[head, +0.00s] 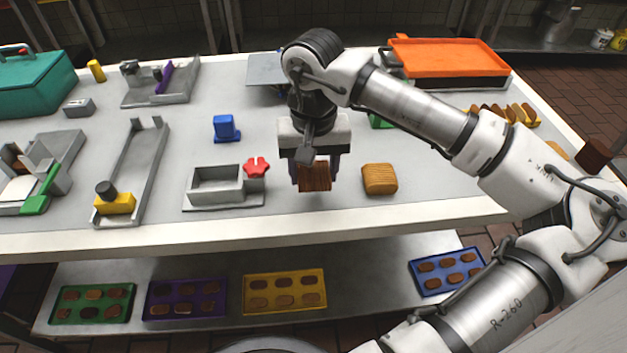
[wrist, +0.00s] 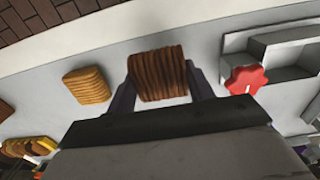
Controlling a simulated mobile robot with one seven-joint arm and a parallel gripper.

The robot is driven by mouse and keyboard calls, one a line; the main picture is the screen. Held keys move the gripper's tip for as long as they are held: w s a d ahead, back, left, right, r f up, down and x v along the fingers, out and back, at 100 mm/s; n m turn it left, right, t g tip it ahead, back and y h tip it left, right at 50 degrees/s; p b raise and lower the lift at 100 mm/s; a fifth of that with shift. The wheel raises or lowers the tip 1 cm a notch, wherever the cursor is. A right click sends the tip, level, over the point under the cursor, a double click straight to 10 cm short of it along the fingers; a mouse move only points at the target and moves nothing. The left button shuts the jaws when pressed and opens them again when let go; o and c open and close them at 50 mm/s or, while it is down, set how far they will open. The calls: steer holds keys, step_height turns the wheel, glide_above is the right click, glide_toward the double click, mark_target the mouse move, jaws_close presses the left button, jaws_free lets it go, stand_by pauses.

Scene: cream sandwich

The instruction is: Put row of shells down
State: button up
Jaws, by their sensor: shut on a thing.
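My gripper (head: 316,175) is shut on a row of dark brown ridged shells (head: 315,178). The held row also shows between the two fingers in the wrist view (wrist: 157,74). In the head view the row hangs over the table (head: 345,218), near its front edge, with a shadow under it; I cannot tell how high it is. A second, lighter golden-brown row of shells (head: 380,179) rests on the table just right of my gripper, apart from it. This lighter row shows at the left in the wrist view (wrist: 88,85).
A grey tray fixture (head: 218,200) with a red knob (head: 256,167) stands left of my gripper. A blue block (head: 226,128) is behind it. An orange tray (head: 450,57) and several shells (head: 505,113) lie at the right. Trays of shells (head: 285,292) sit on the lower shelf.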

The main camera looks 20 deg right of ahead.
mark_target(313, 185)
steer(key=shift+f, duration=1.95)
steer(key=shift+f, duration=0.15)
steer(key=o, duration=1)
steer(key=shift+c, duration=0.2)
step_height(313, 185, up, 12)
steer(key=shift+r+b, duration=0.2)
steer(key=shift+b, duration=0.5)
